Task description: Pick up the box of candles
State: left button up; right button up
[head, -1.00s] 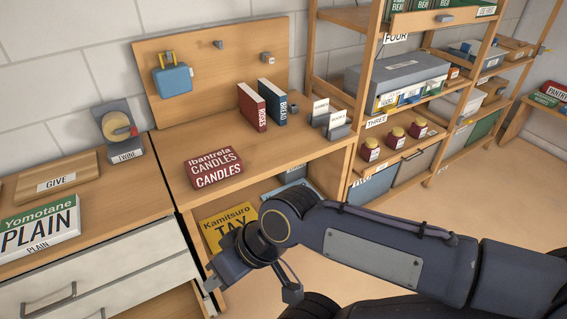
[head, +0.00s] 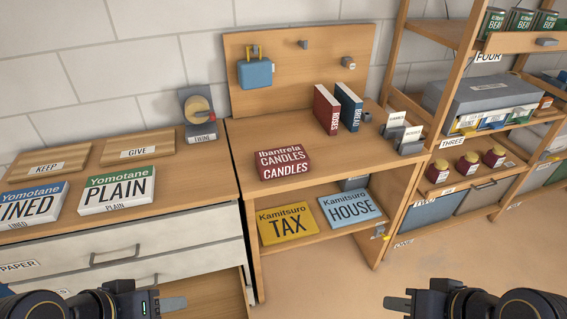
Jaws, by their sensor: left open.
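The dark red box of candles (head: 283,163) lies flat on the top of the wooden desk (head: 330,163), near its front edge, with its label facing me. Nothing touches it. My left gripper (head: 173,303) is at the bottom edge left of centre, open and empty, well below and in front of the box. My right gripper (head: 396,303) is at the bottom edge right of centre, apart from the box. Only one of its fingers shows clearly, so its opening cannot be told.
Two books, red (head: 327,109) and blue (head: 348,107), stand behind the box to the right, beside card holders (head: 398,132). Yellow (head: 287,224) and blue (head: 349,207) folders lie on the shelf below. A drawer cabinet (head: 130,250) adjoins left; shelving (head: 440,90) stands right.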

aim_at(293, 159)
jog(key=l+u, duration=0.1)
jog(key=u, duration=1.2)
jog(key=l+u, duration=1.25)
jog(key=k+l, duration=0.15)
jog(key=l, duration=0.2)
jog(key=k+l+u, duration=0.1)
jog(key=l, duration=0.25)
jog(key=k+l+u, duration=0.1)
jog(key=l, duration=0.25)
jog(key=k+l, duration=0.25)
jog(key=l+u, duration=0.05)
jog(key=l, duration=0.05)
